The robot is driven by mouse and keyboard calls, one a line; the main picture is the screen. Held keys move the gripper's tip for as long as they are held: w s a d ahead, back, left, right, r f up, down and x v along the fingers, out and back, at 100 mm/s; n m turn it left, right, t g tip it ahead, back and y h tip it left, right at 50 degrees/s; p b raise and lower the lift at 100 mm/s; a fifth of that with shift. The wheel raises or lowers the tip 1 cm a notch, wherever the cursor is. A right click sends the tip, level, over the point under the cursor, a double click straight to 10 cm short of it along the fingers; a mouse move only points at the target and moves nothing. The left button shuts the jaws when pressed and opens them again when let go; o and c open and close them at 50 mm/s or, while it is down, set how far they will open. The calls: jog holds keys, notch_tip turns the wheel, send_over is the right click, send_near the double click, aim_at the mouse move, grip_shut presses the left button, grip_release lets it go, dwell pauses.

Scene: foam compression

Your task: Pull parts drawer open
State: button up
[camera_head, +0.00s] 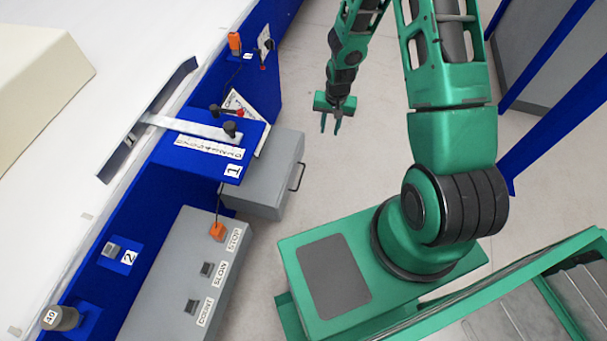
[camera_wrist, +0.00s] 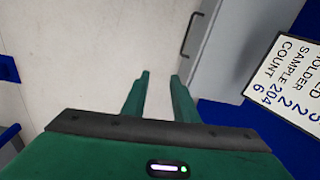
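The parts drawer appears to be the grey box (camera_head: 268,180) under the blue bench ledge marked 1 in the head view. Its dark bar handle (camera_head: 297,176) is on its right face. In the wrist view the grey drawer front (camera_wrist: 222,45) is at the upper right with the dark handle (camera_wrist: 190,35) on it. My gripper (camera_head: 331,128) hangs over the floor, above and right of the drawer in the head view. Its two green fingers (camera_wrist: 160,85) are apart with only floor between them. They do not touch the handle. Whether the drawer is shut or partly out is unclear.
A grey control box (camera_head: 185,280) with an orange stop button stands below the drawer in the head view. A blue bench (camera_head: 140,205) with a lever runs along the left. A white label card (camera_wrist: 285,75) is at right in the wrist view. The floor around my gripper is clear.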

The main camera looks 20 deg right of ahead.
jog(key=m+y, duration=0.1)
jog(key=y, duration=0.1)
send_near(301, 177)
jog(key=x, duration=0.7)
jog(key=shift+s+a+f, duration=0.1)
jog(key=shift+f, duration=0.05)
grip_shut()
dwell(1.0)
